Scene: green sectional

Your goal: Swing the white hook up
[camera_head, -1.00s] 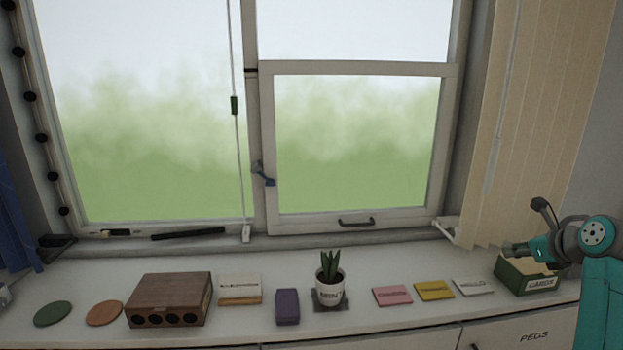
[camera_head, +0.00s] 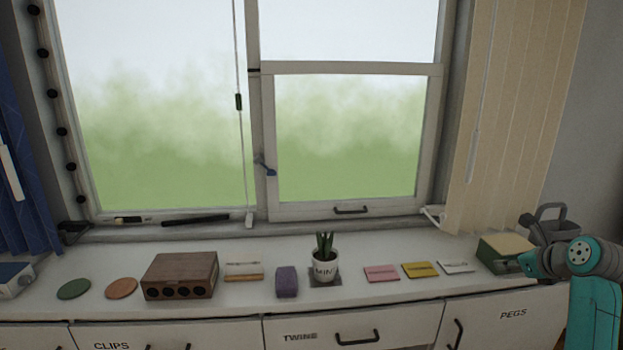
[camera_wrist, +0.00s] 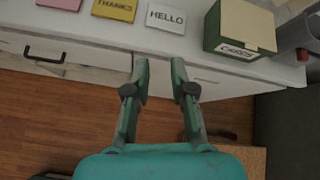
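A small white hook-like piece (camera_head: 432,214) sits at the lower right corner of the window frame, beside the cream blind; it looks tilted, and its exact shape is too small to tell. My gripper (camera_head: 524,262) is at the far right in the head view, in front of the green box and well to the right of the white piece. In the wrist view my gripper (camera_wrist: 160,68) has its two fingers apart with nothing between them, pointing toward the counter's front edge. The white piece is not in the wrist view.
The green box (camera_wrist: 240,28) stands near my gripper, with a grey container (camera_head: 550,224) behind it. Several cards, a potted plant (camera_head: 325,264), a purple block (camera_head: 287,282) and a wooden box (camera_head: 180,276) line the white counter. Drawers with handles (camera_head: 357,338) are below.

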